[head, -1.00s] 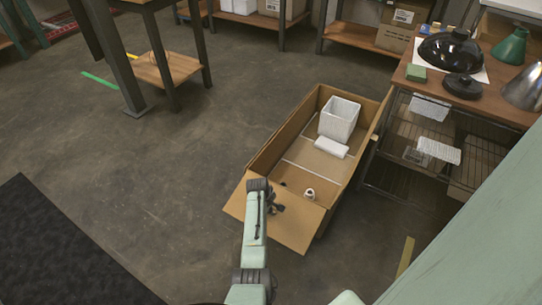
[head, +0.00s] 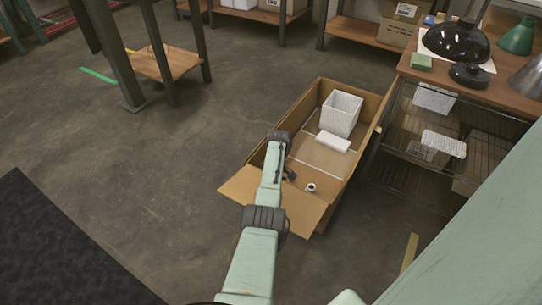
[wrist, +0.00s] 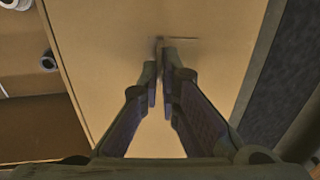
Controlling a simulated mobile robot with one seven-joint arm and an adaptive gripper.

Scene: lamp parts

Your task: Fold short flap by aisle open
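An open cardboard box (head: 262,152) stands on the floor. Its near short flap (head: 302,210) is folded outward and slopes away from the box's near end. My arm crosses over this flap and hides its middle. My gripper (head: 289,174) is at the near end of the box, small and partly hidden by my wrist in the head view.
The box holds a white bin (head: 341,113), a white block (head: 333,141) and a white roll (head: 310,187). A shelved workbench (head: 408,70) with lamp parts stands close on the right. A dark mat (head: 60,245) lies at the left front. Floor left of the box is clear.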

